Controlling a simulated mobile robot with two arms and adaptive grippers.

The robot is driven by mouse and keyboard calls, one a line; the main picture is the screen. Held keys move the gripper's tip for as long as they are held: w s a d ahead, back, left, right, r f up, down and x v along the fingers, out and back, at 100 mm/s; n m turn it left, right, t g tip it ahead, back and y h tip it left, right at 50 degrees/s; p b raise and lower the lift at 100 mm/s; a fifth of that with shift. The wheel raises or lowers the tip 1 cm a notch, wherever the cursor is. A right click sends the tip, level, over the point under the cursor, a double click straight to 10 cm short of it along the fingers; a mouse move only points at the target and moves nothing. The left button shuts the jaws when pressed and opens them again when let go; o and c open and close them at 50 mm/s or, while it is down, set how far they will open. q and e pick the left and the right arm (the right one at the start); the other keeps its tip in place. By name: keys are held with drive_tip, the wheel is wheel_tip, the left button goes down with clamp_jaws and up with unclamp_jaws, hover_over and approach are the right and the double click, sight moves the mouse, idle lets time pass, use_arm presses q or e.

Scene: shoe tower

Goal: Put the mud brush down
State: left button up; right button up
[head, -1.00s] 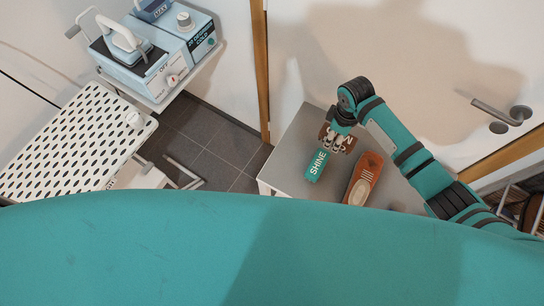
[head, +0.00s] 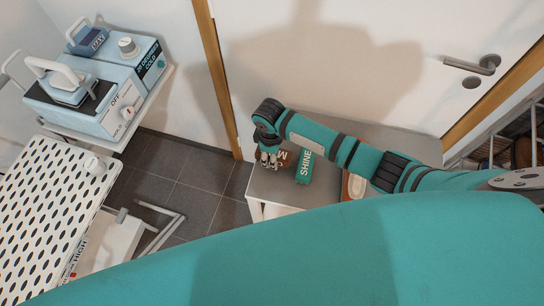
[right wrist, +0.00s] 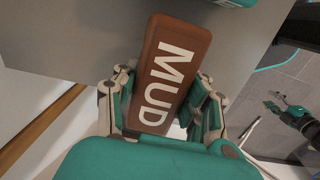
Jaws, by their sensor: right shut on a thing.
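My right gripper (head: 268,163) is shut on the brown mud brush (head: 282,154), over the left end of the grey table top. The right wrist view shows the brush (right wrist: 172,72) lengthwise between the fingers, its white MUD lettering facing the camera. I cannot tell whether its underside touches the table. The teal SHINE brush (head: 305,167) is just right of it. An orange brush (head: 354,186) is farther right, mostly hidden by my right arm and my body. My left gripper (right wrist: 272,106) shows small at the right of the right wrist view; its fingers are unclear.
The grey table (head: 275,188) stands against a white door (head: 340,60). A white perforated board (head: 45,190) and a light blue machine (head: 90,95) stand at left. Tiled floor (head: 185,180) lies between. Dark shelving is at far right.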

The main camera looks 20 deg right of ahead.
drive_tip(key=shift+f, duration=0.8)
use_arm(q)
drive_tip(key=shift+a, duration=0.45)
use_arm(e)
drive_tip(key=shift+f, duration=0.15)
drive_tip(key=o, duration=1.1)
use_arm(q)
drive_tip(key=shift+d+f, duration=0.1)
drive_tip(key=shift+d, duration=0.1)
